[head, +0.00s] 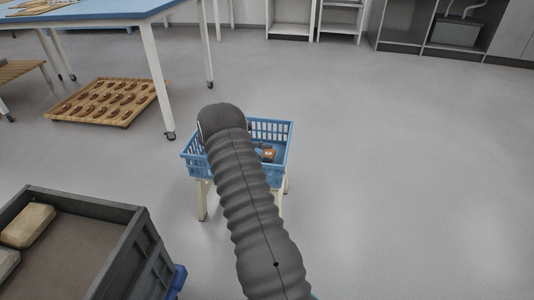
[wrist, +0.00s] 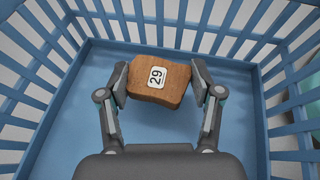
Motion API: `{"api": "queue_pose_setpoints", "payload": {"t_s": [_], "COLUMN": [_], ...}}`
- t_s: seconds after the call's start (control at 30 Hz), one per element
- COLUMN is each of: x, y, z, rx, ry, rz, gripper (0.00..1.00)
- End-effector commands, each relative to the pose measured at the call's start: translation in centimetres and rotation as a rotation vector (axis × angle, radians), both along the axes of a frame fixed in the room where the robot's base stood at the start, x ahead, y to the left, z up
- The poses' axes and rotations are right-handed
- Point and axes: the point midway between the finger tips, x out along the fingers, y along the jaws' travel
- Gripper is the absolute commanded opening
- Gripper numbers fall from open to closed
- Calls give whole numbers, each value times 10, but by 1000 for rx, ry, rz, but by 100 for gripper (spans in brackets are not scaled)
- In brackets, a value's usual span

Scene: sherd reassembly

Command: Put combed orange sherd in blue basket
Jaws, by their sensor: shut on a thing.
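An orange-brown sherd (wrist: 160,92) with a white label marked 29 is held between the two fingers of my gripper (wrist: 159,88) in the wrist view. Comb marks cannot be made out clearly on it. The blue basket (wrist: 98,66) surrounds it in that view, with its floor beneath and slatted walls around. Whether the sherd touches the floor I cannot tell. In the head view the blue basket (head: 282,130) stands on a small stand, and the sherd (head: 268,154) shows inside it, right of my arm. My arm hides much of the basket.
A grey crate (head: 150,248) with pale blocks stands at the lower left. A wooden tray (head: 60,118) of brown pieces lies on the floor under a blue-topped table (head: 90,12). The floor (head: 420,170) to the right of the basket is clear. Shelving stands at the back.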

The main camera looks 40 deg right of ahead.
Motion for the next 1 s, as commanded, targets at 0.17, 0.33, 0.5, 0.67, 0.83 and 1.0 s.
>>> {"api": "queue_pose_setpoints", "payload": {"t_s": [0.17, 0.33, 0.5, 0.67, 0.83, 1.0], "x": [0, 0, 0, 3, 22, 42], "y": [0, 0, 0, 3, 28, 54], "z": [0, 0, 3, 16, 28, 42], "rx": [-1, 0, -1, 0, -1, -1], "ry": [-1, 0, -1, -2, -1, -3], "rz": [0, 0, 0, 1, 4, 3], "gripper": [90, 90, 90, 90, 90, 90]}}
